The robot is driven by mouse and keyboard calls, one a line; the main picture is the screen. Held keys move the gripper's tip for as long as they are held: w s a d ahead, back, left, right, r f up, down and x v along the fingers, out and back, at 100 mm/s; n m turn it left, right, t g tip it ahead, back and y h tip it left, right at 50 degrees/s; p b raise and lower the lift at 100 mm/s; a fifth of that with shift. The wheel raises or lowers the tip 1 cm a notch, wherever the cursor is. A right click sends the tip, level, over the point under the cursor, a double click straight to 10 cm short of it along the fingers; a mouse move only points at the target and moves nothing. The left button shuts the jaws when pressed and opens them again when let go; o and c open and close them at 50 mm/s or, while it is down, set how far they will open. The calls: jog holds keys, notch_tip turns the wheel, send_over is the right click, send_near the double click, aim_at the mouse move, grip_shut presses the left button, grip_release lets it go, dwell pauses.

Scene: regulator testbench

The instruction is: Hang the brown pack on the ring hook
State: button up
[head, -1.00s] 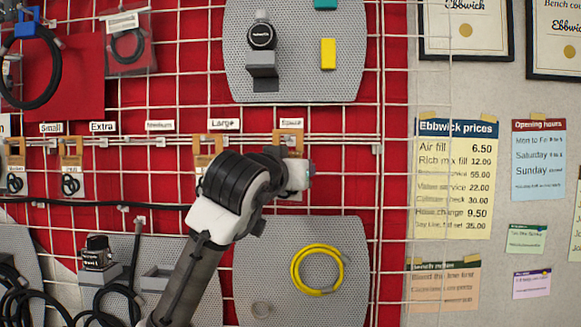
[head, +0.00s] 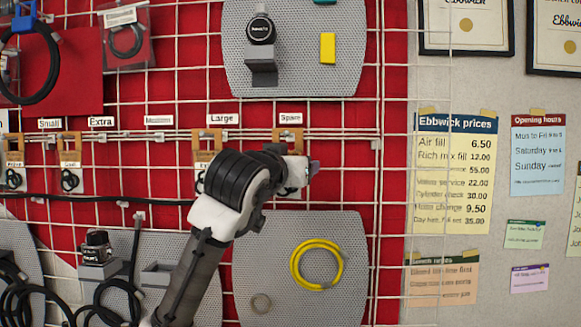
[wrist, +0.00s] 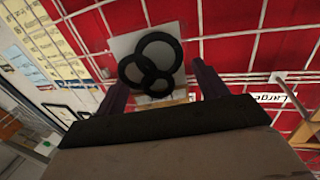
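A pack with a brown header card (head: 288,137) hangs under the blurred right-hand label, which reads like "Spare" or "Space". In the wrist view its clear bag (wrist: 123,45) holds black rings. My gripper (wrist: 160,88) has its two dark purple fingers apart, one on each side of this pack; I see no clear contact. In the head view my wrist covers the pack's lower part, and one fingertip shows to its right. Other brown-topped packs hang under "Large" (head: 207,140), "Extra" (head: 70,142) and "Small" (head: 15,143). I cannot read any label as "ring".
The hook rail under a blurred label (head: 159,120), between "Extra" and "Large", shows no pack. A grey panel (head: 345,230) with a yellow coil (head: 317,265) is below my gripper. Regulators and black hoses fill the lower left. Price sheets (head: 455,200) are at right.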

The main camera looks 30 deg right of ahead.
jog(key=shift+o, duration=0.5)
jog(key=shift+s+a, duration=0.2)
jog(key=shift+a, duration=0.05)
jog(key=b+v, duration=0.4)
jog(key=v, duration=0.9)
jog(key=shift+b, duration=0.3)
jog(key=shift+s+a, duration=0.1)
jog(key=shift+s, duration=0.05)
